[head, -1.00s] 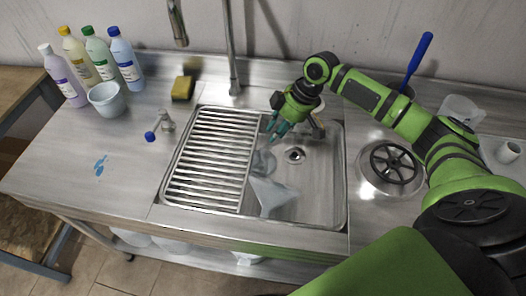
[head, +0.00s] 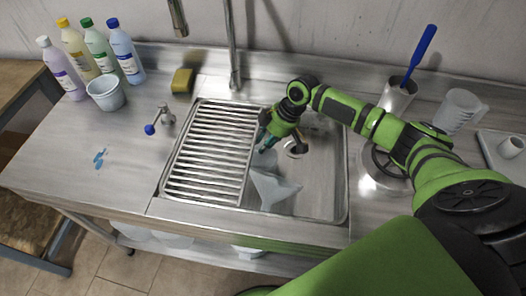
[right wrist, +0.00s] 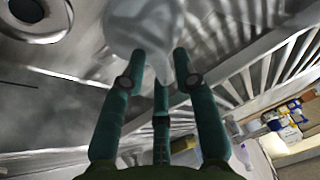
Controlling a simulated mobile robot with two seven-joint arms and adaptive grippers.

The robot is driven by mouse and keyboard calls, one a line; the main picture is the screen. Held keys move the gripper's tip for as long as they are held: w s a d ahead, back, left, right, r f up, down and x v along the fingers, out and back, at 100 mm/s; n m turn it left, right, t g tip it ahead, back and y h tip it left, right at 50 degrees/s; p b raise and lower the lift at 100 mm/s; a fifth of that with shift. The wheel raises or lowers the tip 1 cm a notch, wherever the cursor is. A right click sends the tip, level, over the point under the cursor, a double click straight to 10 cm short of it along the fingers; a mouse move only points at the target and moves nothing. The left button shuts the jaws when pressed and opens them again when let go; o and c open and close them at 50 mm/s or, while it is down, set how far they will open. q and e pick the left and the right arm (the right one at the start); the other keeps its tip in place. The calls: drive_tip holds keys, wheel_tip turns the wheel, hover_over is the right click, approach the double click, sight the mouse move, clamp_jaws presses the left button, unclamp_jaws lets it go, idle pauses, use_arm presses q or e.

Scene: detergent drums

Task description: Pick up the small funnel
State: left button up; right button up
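A clear, pale funnel (head: 274,190) lies in the sink beside the right edge of the slatted rack in the head view. A see-through piece, partly hidden, shows just above it, close to my right gripper (head: 264,146). I cannot tell for sure which is the small funnel. My right gripper is low over the sink, its teal fingers pointing down. In the right wrist view its fingers (right wrist: 158,62) are spread apart, with a translucent funnel (right wrist: 145,22) at their tips and its narrow end between them. No firm grip shows. My left gripper is not in view.
The slatted rack (head: 213,141) covers the sink's left half. A faucet (head: 232,50) stands behind the sink, with a sponge (head: 182,80) to its left. Several bottles and a grey cup (head: 106,95) stand at far left. A clear jug (head: 459,110) stands right. The left counter is mostly clear.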

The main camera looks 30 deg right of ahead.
sight(277, 157)
drive_tip(key=c, duration=0.6)
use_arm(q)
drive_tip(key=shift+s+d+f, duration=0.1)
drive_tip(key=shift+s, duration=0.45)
use_arm(e)
drive_tip(key=shift+r, duration=0.1)
drive_tip(key=shift+r+b, duration=0.35)
drive_tip(key=d, duration=0.1)
drive_tip(key=s+d+b, duration=0.1)
drive_tip(key=d, duration=0.1)
drive_tip(key=shift+s+d+b, duration=0.15)
drive_tip(key=shift+s+b, duration=0.15)
drive_tip(key=shift+b, duration=0.05)
clamp_jaws()
use_arm(q)
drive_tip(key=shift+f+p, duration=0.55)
drive_tip(key=shift+p, duration=0.05)
use_arm(e)
wheel_tip(277, 157, up, 16)
drive_tip(key=shift+f, duration=0.15)
drive_tip(key=shift+s, duration=0.1)
